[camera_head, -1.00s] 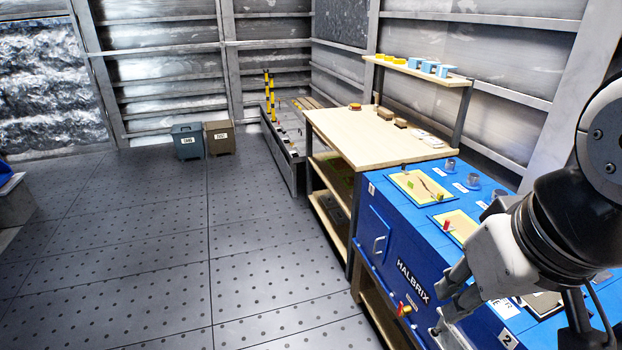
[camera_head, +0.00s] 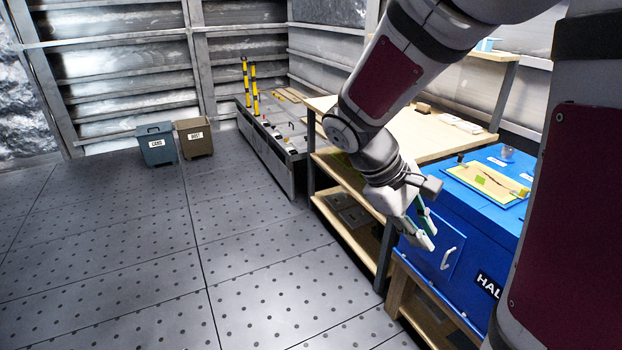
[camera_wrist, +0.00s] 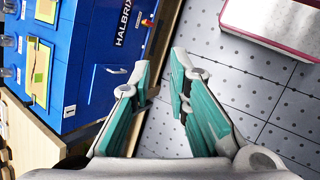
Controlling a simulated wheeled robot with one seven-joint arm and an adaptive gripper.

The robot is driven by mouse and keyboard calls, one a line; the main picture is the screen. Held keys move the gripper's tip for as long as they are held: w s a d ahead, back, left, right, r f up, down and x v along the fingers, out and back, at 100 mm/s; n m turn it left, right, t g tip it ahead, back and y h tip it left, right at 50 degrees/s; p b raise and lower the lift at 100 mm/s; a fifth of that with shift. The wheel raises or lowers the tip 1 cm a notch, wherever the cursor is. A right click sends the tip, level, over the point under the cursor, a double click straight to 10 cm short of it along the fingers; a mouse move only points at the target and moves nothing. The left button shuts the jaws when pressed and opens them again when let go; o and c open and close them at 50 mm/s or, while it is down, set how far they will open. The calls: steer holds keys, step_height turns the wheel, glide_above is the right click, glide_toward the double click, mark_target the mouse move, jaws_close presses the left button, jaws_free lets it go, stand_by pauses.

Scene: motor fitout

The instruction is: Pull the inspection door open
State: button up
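The inspection door (camera_head: 440,252) is a blue panel on the end part of the blue HALBRIX cabinet's front face, with a pale bar handle (camera_head: 447,258). It looks closed. My gripper (camera_head: 428,237) is in front of the cabinet, to the left of the handle in the head view, with its fingers apart and nothing between them. In the wrist view my gripper (camera_wrist: 162,85) has two green-padded fingers spread over the gap between cabinet and floor. The handle (camera_wrist: 108,70) shows there beside the left finger, apart from it.
The blue cabinet (camera_head: 480,215) stands on a wooden bench (camera_head: 398,290). A wooden table (camera_head: 440,140) with shelves adjoins it. Two bins, grey (camera_head: 156,146) and brown (camera_head: 194,138), stand at the back. The perforated floor (camera_head: 240,260) in front is clear.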

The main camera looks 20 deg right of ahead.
steer(key=w+d+f+n+g+h+b, duration=0.1)
steer(key=w+d+f+n+h+b, duration=0.15)
steer(key=w+d+f+b, duration=0.4)
steer(key=w+d+f+n+g+h+b, duration=0.1)
steer(key=w+d+f+n+h, duration=0.15)
steer(key=f, duration=0.75)
steer(key=n+t+h+b, duration=0.3)
steer(key=n+h+b, duration=0.3)
steer(key=n+b, duration=0.2)
glide_toward(444, 260)
steer(key=d+b, duration=0.1)
steer(key=d, duration=0.2)
steer(key=d+b, duration=0.1)
steer(key=d, duration=0.3)
steer(key=s+d+b, duration=0.1)
steer(key=d, duration=0.2)
steer(key=shift+d+f, duration=0.15)
steer(key=shift+f, duration=0.15)
jaws_close()
